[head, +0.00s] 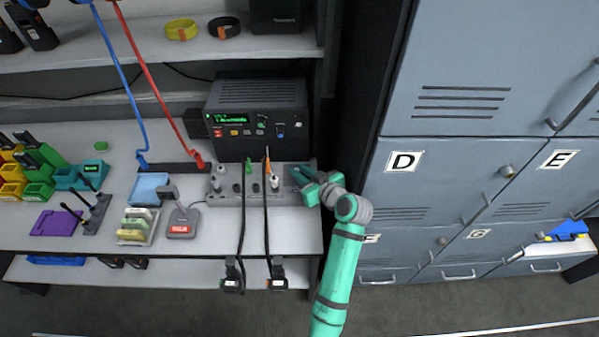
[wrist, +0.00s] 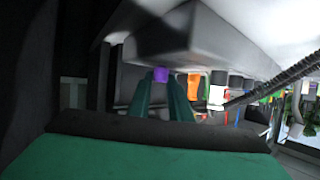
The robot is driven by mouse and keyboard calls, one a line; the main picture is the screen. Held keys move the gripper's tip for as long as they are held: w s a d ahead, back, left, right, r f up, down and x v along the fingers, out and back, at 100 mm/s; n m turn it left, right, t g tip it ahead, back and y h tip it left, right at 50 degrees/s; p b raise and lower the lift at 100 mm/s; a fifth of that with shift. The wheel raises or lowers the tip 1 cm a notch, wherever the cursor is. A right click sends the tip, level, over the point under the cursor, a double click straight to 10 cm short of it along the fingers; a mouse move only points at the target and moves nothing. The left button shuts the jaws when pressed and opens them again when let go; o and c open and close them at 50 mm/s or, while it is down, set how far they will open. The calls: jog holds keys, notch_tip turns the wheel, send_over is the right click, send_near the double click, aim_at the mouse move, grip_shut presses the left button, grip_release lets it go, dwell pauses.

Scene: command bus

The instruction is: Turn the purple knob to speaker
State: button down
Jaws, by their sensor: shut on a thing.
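The purple knob (wrist: 161,75) shows in the wrist view between the tips of my gripper's two teal fingers. My gripper (wrist: 162,84) is shut on it. In the head view, my gripper (head: 299,175) reaches in at the right end of the grey panel (head: 227,199) on the bench, and the knob is hidden there. The speaker mark and the knob's pointer cannot be made out in either view.
A black radio unit (head: 258,117) with a green display stands behind the panel. Black cables (head: 242,217) hang over the panel's front. Blue-grey lockers (head: 440,170) stand to the right of my arm. A red-labelled device (head: 181,223) lies left of the panel.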

jog(key=shift+f, duration=0.15)
dwell(0.4)
jog(key=c, duration=1.7)
grip_release()
jog(key=shift+o, duration=0.4)
jog(key=shift+r, duration=0.45)
notch_tip(320, 180, up, 3)
jog(key=shift+f, duration=0.2)
jog(key=s+r, duration=0.9)
jog(key=s, duration=0.5)
jog(key=shift+r, duration=0.3)
jog(key=shift+a, duration=0.1)
